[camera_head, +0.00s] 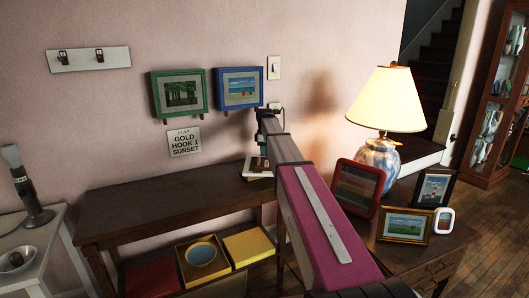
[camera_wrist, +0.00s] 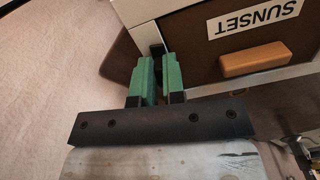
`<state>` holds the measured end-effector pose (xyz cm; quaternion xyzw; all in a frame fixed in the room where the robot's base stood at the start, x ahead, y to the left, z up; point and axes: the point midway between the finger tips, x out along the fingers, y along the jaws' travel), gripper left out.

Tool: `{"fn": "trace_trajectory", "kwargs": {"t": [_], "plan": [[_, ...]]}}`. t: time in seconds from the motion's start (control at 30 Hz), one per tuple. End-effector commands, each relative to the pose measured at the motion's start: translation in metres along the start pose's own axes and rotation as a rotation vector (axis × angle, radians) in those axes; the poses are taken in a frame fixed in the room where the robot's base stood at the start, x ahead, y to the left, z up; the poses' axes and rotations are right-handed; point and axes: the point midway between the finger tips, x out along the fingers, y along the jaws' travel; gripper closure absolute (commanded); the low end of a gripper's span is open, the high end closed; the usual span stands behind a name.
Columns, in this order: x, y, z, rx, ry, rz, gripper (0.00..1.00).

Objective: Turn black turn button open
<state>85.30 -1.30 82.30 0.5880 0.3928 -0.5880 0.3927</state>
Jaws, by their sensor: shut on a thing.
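In the wrist view, my gripper (camera_wrist: 158,66) has two green fingers closed around a small black piece, which looks like the black turn button (camera_wrist: 157,47). It sits at the edge of a white-framed box with a dark front (camera_wrist: 200,72). The fingers hide most of the button, so its angle cannot be told. The box front bears a "SUNSET" label (camera_wrist: 267,15) and an orange-brown wooden piece (camera_wrist: 252,59). In the head view, my gripper (camera_head: 269,112) is by the wall, below the light switch, and the button cannot be made out.
A dark bench (camera_head: 165,205) runs along the wall, with coloured bins below. A lamp (camera_head: 385,105) and several framed pictures stand on the side table at right. Green (camera_head: 179,93) and blue (camera_head: 240,89) frames hang left of my gripper. The bench top's left part is clear.

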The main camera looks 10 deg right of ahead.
Motion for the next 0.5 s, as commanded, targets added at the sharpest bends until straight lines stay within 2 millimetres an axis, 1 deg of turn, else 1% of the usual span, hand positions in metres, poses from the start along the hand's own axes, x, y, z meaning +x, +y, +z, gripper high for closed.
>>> {"fn": "trace_trajectory", "kwargs": {"t": [0.2, 0.5], "plan": [[-0.0001, 0.0018, 0.0, -0.118, 0.0, 0.0, 1.0], [-0.0001, 0.0026, -0.0001, -0.193, 0.0, 0.0, 1.0]]}}
